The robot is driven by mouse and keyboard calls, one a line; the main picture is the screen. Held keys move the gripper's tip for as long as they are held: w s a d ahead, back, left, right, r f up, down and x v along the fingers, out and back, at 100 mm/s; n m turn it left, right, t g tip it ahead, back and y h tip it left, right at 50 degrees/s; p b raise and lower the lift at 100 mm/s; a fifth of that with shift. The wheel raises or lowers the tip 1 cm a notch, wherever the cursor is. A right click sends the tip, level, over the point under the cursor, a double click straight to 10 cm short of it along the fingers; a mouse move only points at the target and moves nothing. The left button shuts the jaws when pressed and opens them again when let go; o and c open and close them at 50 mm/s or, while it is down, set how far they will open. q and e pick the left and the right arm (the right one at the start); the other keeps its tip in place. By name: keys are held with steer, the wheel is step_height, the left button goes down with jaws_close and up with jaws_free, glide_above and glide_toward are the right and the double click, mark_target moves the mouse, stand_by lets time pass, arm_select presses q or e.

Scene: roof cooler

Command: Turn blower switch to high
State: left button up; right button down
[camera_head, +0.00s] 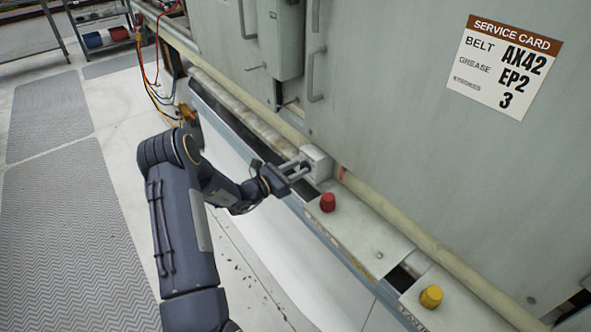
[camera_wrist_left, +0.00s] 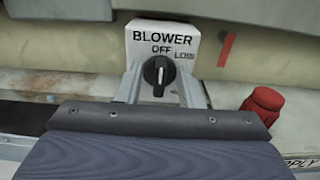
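The blower switch is a black round knob (camera_wrist_left: 158,72) on a pale box (camera_head: 318,163) lettered BLOWER, with OFF above the knob and LOW to its upper right. A mark at the lower right is mostly hidden by a finger. The knob's grip bar stands about upright, in line with OFF. My left gripper (camera_head: 300,170) is at the box, with one finger on each side of the knob. The fingers look apart, and I cannot tell if they touch the knob. My right gripper is not in view.
A red knob (camera_head: 327,202) stands on the ledge just right of the switch box, and a yellow knob (camera_head: 431,296) further right. A large grey cabinet with a service card (camera_head: 503,66) rises behind. Cables (camera_head: 150,75) hang at the upper left.

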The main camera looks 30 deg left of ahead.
arm_select(q)
jaws_close()
